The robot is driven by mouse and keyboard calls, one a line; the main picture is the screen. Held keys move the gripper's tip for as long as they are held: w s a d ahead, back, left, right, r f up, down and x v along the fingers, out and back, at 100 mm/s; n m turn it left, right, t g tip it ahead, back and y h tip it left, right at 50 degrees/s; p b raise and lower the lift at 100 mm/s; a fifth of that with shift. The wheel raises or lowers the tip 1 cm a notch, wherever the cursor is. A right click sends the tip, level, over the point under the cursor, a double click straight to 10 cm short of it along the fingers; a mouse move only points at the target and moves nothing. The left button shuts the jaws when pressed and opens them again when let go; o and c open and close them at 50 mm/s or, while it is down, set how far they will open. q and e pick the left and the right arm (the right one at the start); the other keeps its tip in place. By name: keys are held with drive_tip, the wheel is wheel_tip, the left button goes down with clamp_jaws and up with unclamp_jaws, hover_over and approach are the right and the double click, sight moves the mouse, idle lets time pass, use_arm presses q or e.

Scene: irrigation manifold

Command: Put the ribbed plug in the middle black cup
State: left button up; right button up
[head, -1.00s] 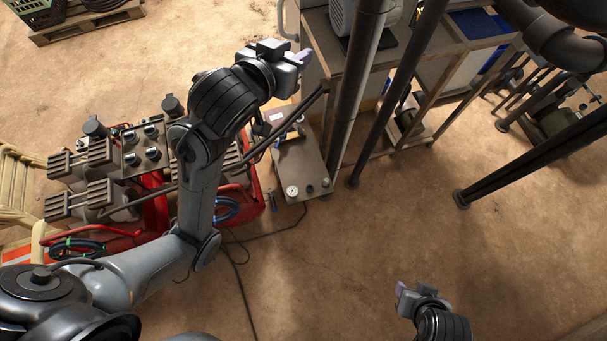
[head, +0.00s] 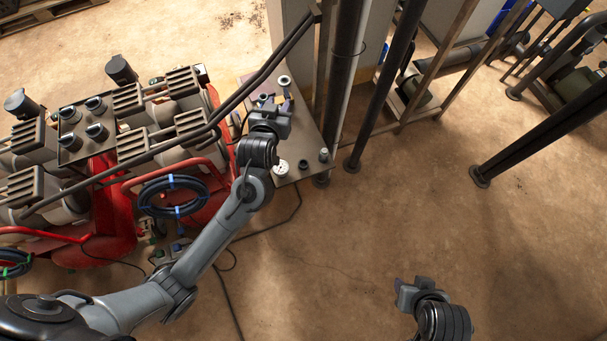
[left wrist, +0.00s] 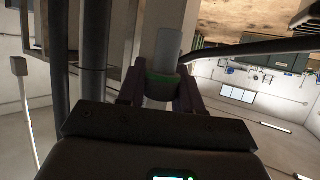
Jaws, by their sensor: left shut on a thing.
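My left gripper (head: 275,101) is over the far part of a grey plate (head: 308,137). In the left wrist view its fingers (left wrist: 161,92) are shut on a grey cylinder with a green band (left wrist: 163,78). I take it for the plug, but cannot make out ribs. The head view does not clearly show the held part. A grey round fitting with a dark centre (head: 284,81) shows just beyond the fingers. Dark round parts, a low one (head: 304,165) and a taller one (head: 324,155), stand on the plate's near end. I cannot tell which cup is the middle one. My right gripper (head: 408,290) is low, over floor.
A white-faced gauge (head: 282,168) sits on the plate near my left wrist. A red-framed machine (head: 110,205) with a coiled hose (head: 173,196) stands left. Dark posts (head: 343,90) rise right of the plate.

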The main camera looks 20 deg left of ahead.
use_arm(q)
drive_tip(key=s+a+f+n+y+b, duration=0.15)
drive_tip(key=f+b, duration=0.25)
drive_tip(key=f, duration=0.5)
drive_tip(key=s+a+f+y+b, duration=0.15)
drive_tip(key=f+b, duration=0.25)
drive_tip(key=f, duration=0.5)
drive_tip(key=b, duration=0.4)
hover_over(304, 160)
drive_tip(key=a, duration=0.1)
drive_tip(key=shift+n+g+h, duration=0.25)
drive_tip(key=shift+g+h, duration=0.05)
drive_tip(key=shift+h, duration=0.1)
drive_tip(key=f, duration=0.6)
drive_tip(key=shift+s+a+f, duration=0.1)
drive_tip(key=shift+s+f, duration=0.1)
drive_tip(key=shift+f, duration=0.05)
drive_tip(key=shift+w+d+f, duration=0.25)
drive_tip(key=shift+d, duration=0.25)
drive_tip(key=shift+f+b, duration=1.25)
drive_tip(key=shift+f, duration=0.8)
use_arm(e)
wheel_tip(304, 160, down, 17)
drive_tip(key=shift+r, duration=0.15)
use_arm(q)
drive_tip(key=o, duration=1)
use_arm(e)
drive_tip(key=shift+a, duration=0.1)
